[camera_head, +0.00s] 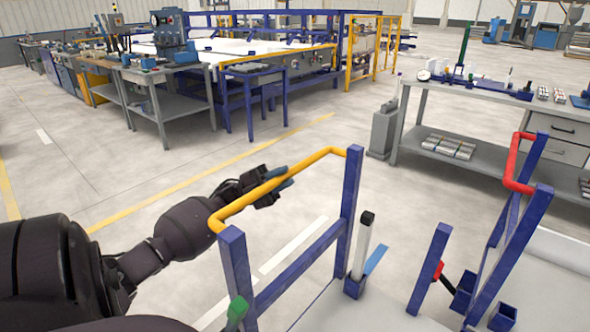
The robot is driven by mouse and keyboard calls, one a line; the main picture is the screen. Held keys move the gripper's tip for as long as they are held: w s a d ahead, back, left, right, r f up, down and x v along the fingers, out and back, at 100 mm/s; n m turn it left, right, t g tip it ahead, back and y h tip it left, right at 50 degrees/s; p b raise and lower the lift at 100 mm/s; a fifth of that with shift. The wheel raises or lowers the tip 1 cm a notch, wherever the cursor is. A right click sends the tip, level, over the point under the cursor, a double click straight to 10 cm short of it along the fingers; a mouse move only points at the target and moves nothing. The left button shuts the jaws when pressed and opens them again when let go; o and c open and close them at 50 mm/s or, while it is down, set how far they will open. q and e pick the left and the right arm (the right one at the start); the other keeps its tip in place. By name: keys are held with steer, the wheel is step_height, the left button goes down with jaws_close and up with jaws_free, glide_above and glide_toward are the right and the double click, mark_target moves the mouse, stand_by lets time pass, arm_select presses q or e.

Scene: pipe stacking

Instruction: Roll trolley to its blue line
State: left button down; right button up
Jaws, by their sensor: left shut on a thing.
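The trolley has blue posts, a grey deck (375,310) and a yellow handle bar (283,184) across its left end. A red bar (512,168) joins the blue posts on its right side. My left arm comes in from the left, and my left gripper (278,184) is shut on the yellow handle bar, around its middle. The fingertips show just past the bar. My right gripper is not in view. I cannot make out a blue line on the floor.
A white floor stripe (293,246) runs beside the trolley, and a yellow floor line (180,185) lies beyond my left arm. A workbench (470,95) with tools stands at the right, a grey bin (383,130) beside it. Blue-framed tables (255,75) stand behind. Open floor lies between.

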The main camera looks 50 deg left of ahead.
arm_select(q)
steer(key=shift+s+a, duration=0.2)
steer(key=shift+a, duration=0.7)
steer(key=c, duration=1)
jaws_free()
steer(key=b+v, duration=0.1)
steer(key=v, duration=0.9)
steer(key=shift+s+a+f, duration=0.2)
steer(key=shift+a+f, duration=0.05)
